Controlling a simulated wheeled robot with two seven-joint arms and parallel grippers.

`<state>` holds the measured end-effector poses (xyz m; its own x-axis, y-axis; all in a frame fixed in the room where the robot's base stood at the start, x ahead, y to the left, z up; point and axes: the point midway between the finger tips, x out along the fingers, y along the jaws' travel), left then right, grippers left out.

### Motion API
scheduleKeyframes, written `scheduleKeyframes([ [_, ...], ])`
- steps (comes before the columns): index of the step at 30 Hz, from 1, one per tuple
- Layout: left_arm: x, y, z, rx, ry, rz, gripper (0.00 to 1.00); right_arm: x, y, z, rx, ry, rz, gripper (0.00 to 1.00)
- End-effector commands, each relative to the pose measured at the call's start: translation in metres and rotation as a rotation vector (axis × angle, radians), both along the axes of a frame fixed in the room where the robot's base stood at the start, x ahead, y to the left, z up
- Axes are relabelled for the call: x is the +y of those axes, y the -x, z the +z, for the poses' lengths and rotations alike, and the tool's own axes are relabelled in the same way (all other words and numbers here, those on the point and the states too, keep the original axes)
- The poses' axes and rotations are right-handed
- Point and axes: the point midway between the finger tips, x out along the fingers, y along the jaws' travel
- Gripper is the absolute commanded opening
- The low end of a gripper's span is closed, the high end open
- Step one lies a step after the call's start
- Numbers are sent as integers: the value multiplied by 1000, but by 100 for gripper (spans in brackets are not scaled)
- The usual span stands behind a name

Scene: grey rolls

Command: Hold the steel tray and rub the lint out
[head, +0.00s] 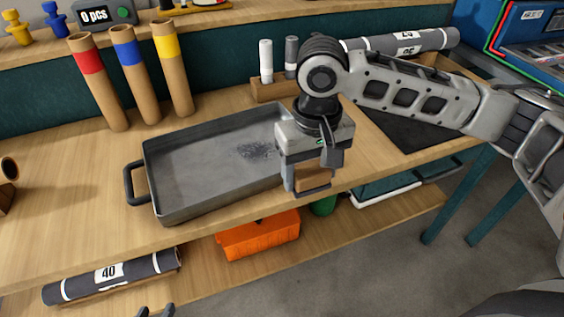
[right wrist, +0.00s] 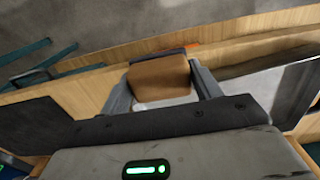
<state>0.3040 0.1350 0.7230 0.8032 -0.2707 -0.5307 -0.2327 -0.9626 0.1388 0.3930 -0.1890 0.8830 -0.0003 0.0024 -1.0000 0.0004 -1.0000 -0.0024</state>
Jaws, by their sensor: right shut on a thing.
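The steel tray (head: 190,209), grey and rectangular with a dark handle at its left end, lies on the wooden table. A dark speckled patch of lint (head: 255,151) is on its floor, right of the middle. My right gripper (head: 312,190) is shut on a tan block (right wrist: 160,78) with a dark layer along one edge. It is over the tray's right end and hides that end; whether the block touches the tray I cannot tell. Only the dark fingertips of my left gripper (head: 157,311) show at the bottom edge, spread apart and empty, away from the tray.
Three cardboard tubes with red (head: 88,60), blue and yellow bands stand behind the tray. A holder (head: 272,90) with a white and a grey stick is behind it. A grey roll (head: 110,277) and an orange bin (head: 258,238) are on the lower shelf.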

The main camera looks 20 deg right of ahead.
Motion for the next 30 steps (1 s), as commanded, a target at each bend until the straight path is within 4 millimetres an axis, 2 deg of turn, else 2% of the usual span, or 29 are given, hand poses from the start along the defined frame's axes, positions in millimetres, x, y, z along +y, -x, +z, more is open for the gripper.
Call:
scheduleKeyframes([
  [21, 0, -1, 0, -2, 0, 1, 36, 2, -4, 0, -2, -2, 0, 45],
  [23, 0, -1, 0, -2, 0, 1, 36, 6, -12, 1, -5, -4, -3, 45],
  [26, 0, -1, 0, -1, 0, 1, 36, 18, -35, 5, -14, -12, -6, 45],
  [30, 0, 0, 0, -1, 0, 1, 36, 45, -80, 12, -24, -21, -10, 45],
])
